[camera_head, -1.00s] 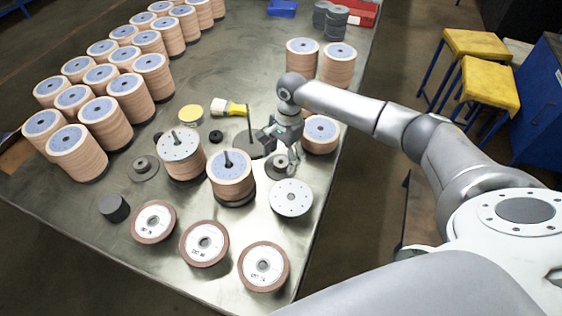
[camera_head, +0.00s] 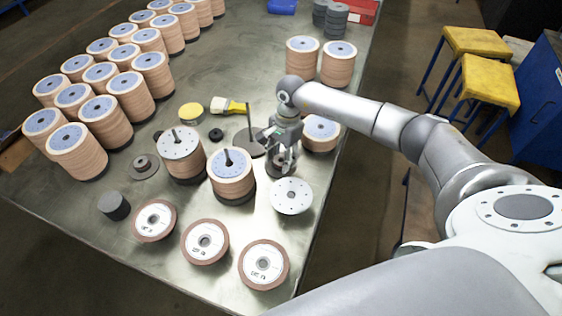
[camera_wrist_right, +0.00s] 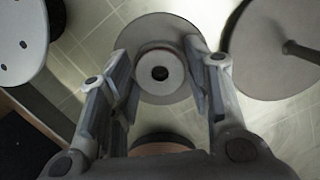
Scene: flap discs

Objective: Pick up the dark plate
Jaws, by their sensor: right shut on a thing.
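The dark plate (camera_head: 272,170) is a small round grey disc with a raised hub, low on the metal table near its right edge. My right gripper (camera_head: 284,164) reaches down over it and hides much of it in the head view. In the right wrist view the plate (camera_wrist_right: 150,27) lies between the two fingers, its pale ring-shaped hub and dark centre hole facing the camera. The right gripper (camera_wrist_right: 162,75) is shut on the plate, one finger at each side. I cannot tell whether the plate touches the table. My left gripper is not in view.
A round base with an upright rod (camera_head: 250,143) stands close left of the gripper. A white holed disc (camera_head: 291,196) lies just in front. Disc stacks stand close by, one on the right (camera_head: 321,130) and one front left (camera_head: 231,178). The table's right edge is near.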

